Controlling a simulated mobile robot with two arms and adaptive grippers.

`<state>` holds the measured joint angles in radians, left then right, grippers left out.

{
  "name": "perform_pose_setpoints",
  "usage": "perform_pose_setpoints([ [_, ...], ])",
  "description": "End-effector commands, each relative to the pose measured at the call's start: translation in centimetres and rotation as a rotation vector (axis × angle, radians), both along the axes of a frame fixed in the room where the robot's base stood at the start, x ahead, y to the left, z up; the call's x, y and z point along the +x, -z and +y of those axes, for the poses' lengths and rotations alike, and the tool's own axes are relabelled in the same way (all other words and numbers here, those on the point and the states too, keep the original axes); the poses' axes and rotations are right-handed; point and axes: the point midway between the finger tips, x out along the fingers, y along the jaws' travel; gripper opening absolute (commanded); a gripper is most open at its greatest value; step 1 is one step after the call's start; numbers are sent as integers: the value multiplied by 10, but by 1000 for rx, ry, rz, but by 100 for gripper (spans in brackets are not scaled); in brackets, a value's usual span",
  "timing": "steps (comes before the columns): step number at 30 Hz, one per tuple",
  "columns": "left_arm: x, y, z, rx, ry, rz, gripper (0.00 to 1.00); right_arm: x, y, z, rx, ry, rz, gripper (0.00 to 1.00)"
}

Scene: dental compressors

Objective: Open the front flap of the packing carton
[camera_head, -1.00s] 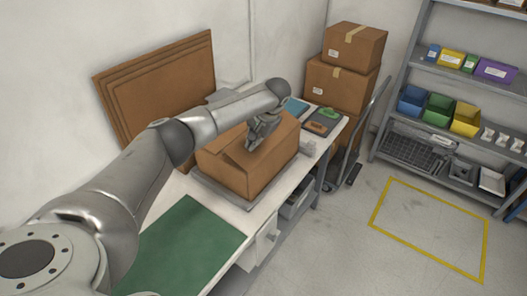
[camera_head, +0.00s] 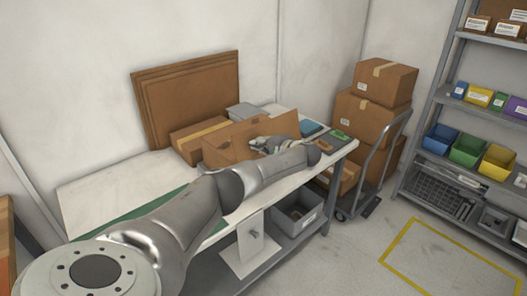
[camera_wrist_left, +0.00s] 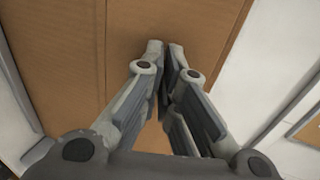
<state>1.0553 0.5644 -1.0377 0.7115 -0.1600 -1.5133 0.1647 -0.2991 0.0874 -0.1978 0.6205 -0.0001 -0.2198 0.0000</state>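The packing carton (camera_head: 218,155) stands on the white bench. A brown cardboard panel, seemingly a raised flap (camera_head: 285,127), stands up along its top. My arm hides most of the carton's front and I cannot see clearly how the front flap lies. My left gripper (camera_head: 262,146) is at the carton's top, in front of the raised panel. In the left wrist view its fingertips (camera_wrist_left: 165,46) are together, close over brown cardboard (camera_wrist_left: 130,20) with a seam to the left. No thing shows between the tips; contact is unclear. My right gripper is out of view.
Flat cardboard sheets (camera_head: 190,95) lean on the wall, and a taped box (camera_head: 195,135) lies behind the carton. A green mat (camera_head: 110,235) lies on the bench. Stacked boxes (camera_head: 365,120) stand on a cart at right. A shelf (camera_head: 440,180) stands beyond open floor.

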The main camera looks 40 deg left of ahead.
Motion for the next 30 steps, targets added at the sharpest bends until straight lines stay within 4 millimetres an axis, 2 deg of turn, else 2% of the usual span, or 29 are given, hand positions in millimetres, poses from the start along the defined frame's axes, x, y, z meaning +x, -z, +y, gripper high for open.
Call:
perform_pose_setpoints([
  [1,0,7,-4,40,3,-2,0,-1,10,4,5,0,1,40],
  [7,-1,11,-12,191,2,-14,0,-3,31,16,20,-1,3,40],
  [13,-1,12,-18,300,1,-25,0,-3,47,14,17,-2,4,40],
  [21,-1,12,-21,370,1,-31,0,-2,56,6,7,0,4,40],
  [30,-1,10,-22,381,2,-32,0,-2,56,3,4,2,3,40],
])
